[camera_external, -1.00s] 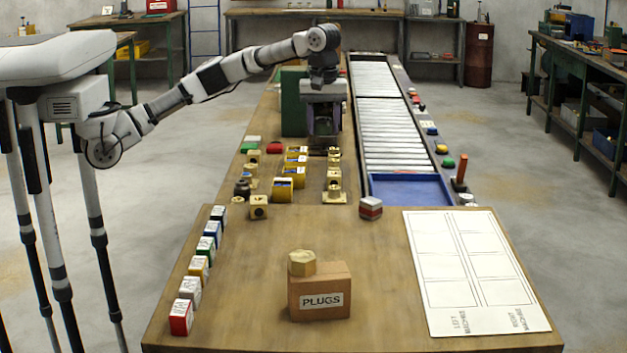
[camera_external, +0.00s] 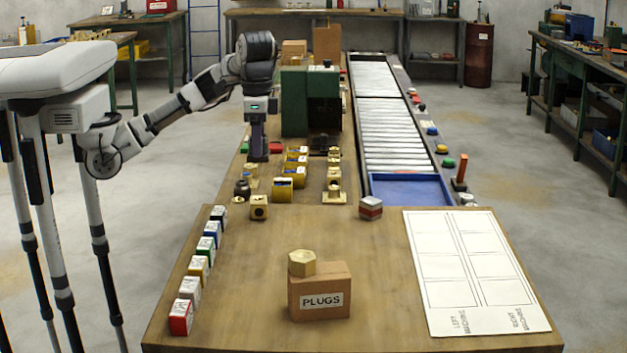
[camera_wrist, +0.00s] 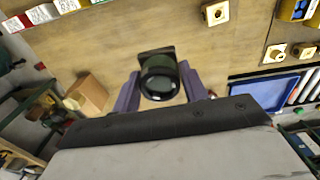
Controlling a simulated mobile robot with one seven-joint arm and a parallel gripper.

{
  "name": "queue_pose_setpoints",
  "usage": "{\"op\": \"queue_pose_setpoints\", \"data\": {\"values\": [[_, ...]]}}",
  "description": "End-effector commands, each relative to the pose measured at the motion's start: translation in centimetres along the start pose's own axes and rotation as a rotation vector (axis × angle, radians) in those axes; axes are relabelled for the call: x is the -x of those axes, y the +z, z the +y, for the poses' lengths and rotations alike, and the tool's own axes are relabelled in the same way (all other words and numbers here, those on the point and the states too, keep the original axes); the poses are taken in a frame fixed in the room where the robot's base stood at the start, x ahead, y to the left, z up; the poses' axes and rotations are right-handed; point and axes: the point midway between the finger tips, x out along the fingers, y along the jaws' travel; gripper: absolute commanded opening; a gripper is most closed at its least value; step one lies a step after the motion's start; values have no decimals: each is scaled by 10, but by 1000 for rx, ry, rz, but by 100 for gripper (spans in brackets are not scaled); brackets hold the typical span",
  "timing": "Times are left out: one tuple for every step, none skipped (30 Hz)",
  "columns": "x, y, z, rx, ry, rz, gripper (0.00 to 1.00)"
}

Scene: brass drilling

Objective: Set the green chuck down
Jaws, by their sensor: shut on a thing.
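The green chuck (camera_wrist: 158,78) shows in the wrist view as a dark round piece with a green tint inside and a squarish dark part behind it. My gripper (camera_wrist: 160,88) is shut on it, with a purple finger at each side. In the external view my gripper (camera_external: 258,155) points straight down over the left side of the long bench, left of the green machine (camera_external: 310,105). The chuck cannot be made out in that view. Whether it touches the bench is unclear.
Brass fittings (camera_external: 258,207) and yellow bins (camera_external: 283,190) stand just nearer than my gripper, with a red button (camera_external: 275,147) beside it. Coloured labelled boxes (camera_external: 198,268) line the left edge. The PLUGS box (camera_external: 320,298) stands in front; bare wood lies between.

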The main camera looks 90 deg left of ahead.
Motion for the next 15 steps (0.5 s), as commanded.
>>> {"op": "queue_pose_setpoints", "data": {"values": [[-3, 2, 1, -19, 0, 0, 3], [-7, 2, 1, -25, 0, 0, 3], [-13, 3, 1, -30, -1, 0, 3], [-19, 3, 1, -31, -2, -1, 3], [-26, 3, 1, -32, -1, -2, 3], [-35, 3, 1, -31, -2, -2, 3], [-43, 3, 1, -31, -2, -2, 3], [-51, 3, 1, -30, -1, -3, 3], [-61, 3, 1, -30, -1, -3, 3], [-68, 3, 1, -30, -1, -2, 3], [-76, 3, 1, -30, -1, -2, 3], [-87, 3, 1, -31, -1, -3, 3], [-94, 3, 1, -30, -1, -3, 3], [-102, 3, 1, -29, 0, -2, 3], [-111, 3, 1, -28, -1, -2, 3]]}}
